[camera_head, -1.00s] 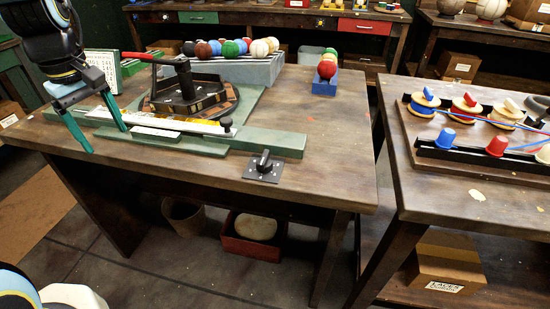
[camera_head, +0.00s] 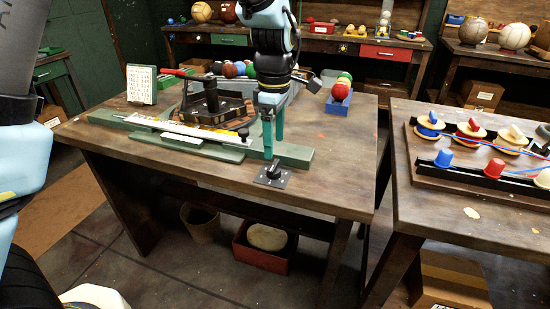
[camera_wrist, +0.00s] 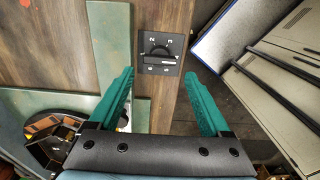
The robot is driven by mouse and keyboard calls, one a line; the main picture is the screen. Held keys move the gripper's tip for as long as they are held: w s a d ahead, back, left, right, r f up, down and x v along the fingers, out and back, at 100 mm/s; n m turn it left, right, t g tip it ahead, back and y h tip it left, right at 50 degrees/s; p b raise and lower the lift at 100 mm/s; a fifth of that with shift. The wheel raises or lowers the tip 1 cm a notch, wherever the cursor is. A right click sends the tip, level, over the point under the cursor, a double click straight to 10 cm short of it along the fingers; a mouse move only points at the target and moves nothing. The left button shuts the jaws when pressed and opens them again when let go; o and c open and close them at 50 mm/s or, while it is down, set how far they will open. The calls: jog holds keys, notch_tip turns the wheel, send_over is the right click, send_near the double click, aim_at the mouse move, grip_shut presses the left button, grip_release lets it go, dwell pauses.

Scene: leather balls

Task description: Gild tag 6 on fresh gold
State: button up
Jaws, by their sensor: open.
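My gripper (camera_head: 272,148) points down, open and empty, above the black dial plate (camera_head: 272,177) at the workbench's front edge. In the wrist view the dial (camera_wrist: 160,54) lies just beyond and between the open green fingers (camera_wrist: 160,74), apart from them. Marks ring its knob; I cannot read its setting surely. The press (camera_head: 210,97) with its red lever (camera_head: 187,73) stands to the left on a round plate. Dark and copper-coloured tags ring this plate (camera_wrist: 52,138) in the wrist view; their numbers are unreadable. A pale yellow strip (camera_head: 172,128) lies before the press.
A white text card (camera_head: 141,84) stands at the back left. Coloured balls (camera_head: 232,70) sit on a grey block behind my arm, more in a blue holder (camera_head: 338,107). A second table (camera_head: 470,200) with spools stands right, across a gap.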

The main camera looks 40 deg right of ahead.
aim_at(274, 165)
notch_tip(274, 165, down, 6)
jog(key=shift+f+p, duration=0.1)
jog(key=shift+p, duration=0.4)
jog(key=c, duration=1.1)
